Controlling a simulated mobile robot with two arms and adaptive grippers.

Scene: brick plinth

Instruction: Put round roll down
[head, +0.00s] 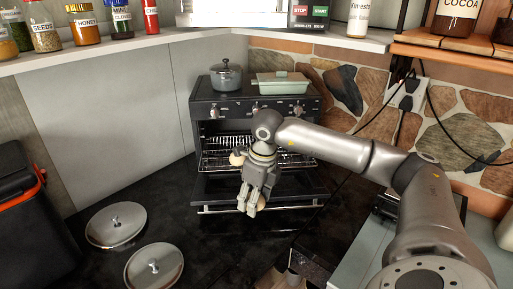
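My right gripper (254,208) hangs, fingers down, in front of the open oven (196,150). A small tan round roll (262,201) shows between its fingers, mostly hidden by them; the gripper appears shut on it. Another tan roll (236,158) lies on the oven's wire rack (212,162), partly hidden by my gripper. The oven door (310,190) is folded down below the held roll. My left gripper is not in view.
A grey pot (226,76) and a pale green lidded dish (281,84) stand on the stove. Two metal lids (116,224) (154,268) lie on the dark floor at lower left. A black and orange bin (35,215) stands at far left. Jars line the shelf above.

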